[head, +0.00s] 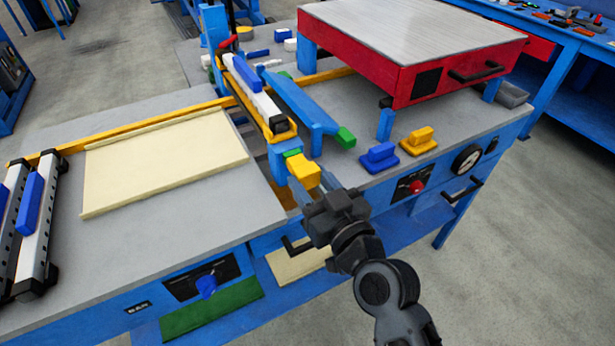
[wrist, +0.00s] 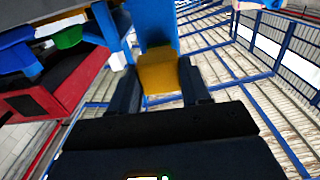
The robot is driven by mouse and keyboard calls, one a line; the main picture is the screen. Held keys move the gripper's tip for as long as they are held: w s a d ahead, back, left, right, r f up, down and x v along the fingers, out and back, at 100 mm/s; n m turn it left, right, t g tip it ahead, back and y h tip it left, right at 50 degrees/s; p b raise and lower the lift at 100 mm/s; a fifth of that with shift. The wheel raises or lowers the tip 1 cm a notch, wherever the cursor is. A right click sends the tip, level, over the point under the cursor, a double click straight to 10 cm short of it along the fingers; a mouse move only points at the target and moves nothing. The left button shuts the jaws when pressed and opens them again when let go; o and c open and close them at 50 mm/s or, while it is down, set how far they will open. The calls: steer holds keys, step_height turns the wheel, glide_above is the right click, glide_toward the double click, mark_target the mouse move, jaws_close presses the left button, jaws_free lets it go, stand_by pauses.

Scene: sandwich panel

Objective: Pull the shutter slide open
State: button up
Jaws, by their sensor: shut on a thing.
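The yellow handle block (head: 304,172) sits at the near end of the blue and white slide assembly, beside a small green piece, over the gap in the grey bench. My gripper (head: 303,190) comes from the front right and is shut on this yellow block. In the wrist view the yellow block (wrist: 160,73) lies between my two dark fingers (wrist: 160,88), with a blue part behind it. The slide's track and how far it is open cannot be told, as the handle and gripper cover part of it.
A cream panel (head: 165,160) lies on the bench at left. A red box with a grey top (head: 410,40) stands at back right. A blue block (head: 379,157) and a yellow block (head: 418,141) rest right of the handle. A red button (head: 416,187) is on the bench front.

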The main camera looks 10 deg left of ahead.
steer(key=shift+b+v, duration=0.45)
steer(key=shift+v, duration=1.3)
steer(key=o, duration=0.9)
steer(key=shift+s+d, duration=0.1)
steer(key=b, duration=0.3)
glide_toward(311, 182)
steer(key=shift+v, duration=1.55)
